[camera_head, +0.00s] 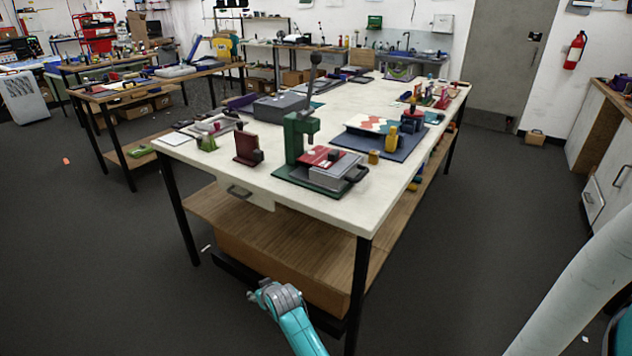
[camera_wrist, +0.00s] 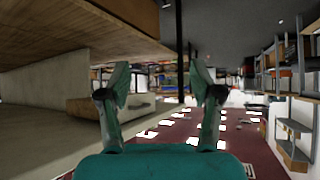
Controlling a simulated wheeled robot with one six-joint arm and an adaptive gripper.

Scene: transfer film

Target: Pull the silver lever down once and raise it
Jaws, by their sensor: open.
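A green press (camera_head: 295,140) stands near the front edge of the white-topped table (camera_head: 240,178) in the head view. Its silver lever (camera_head: 310,85) rises steeply above the press and ends in a dark ball knob (camera_head: 316,58). A red and grey block (camera_head: 335,167) sits at the press's base. My gripper (camera_head: 262,293) is low in front of the table, below the tabletop and well apart from the lever. In the wrist view my gripper (camera_wrist: 162,82) has its two fingers spread, with nothing between them. The lever does not show in the wrist view.
A dark red block (camera_head: 247,146) stands left of the press. A blue mat with a yellow figure (camera_head: 391,139) lies to its right. A wooden lower shelf (camera_head: 300,245) and black table legs (camera_head: 357,290) are close to my arm.

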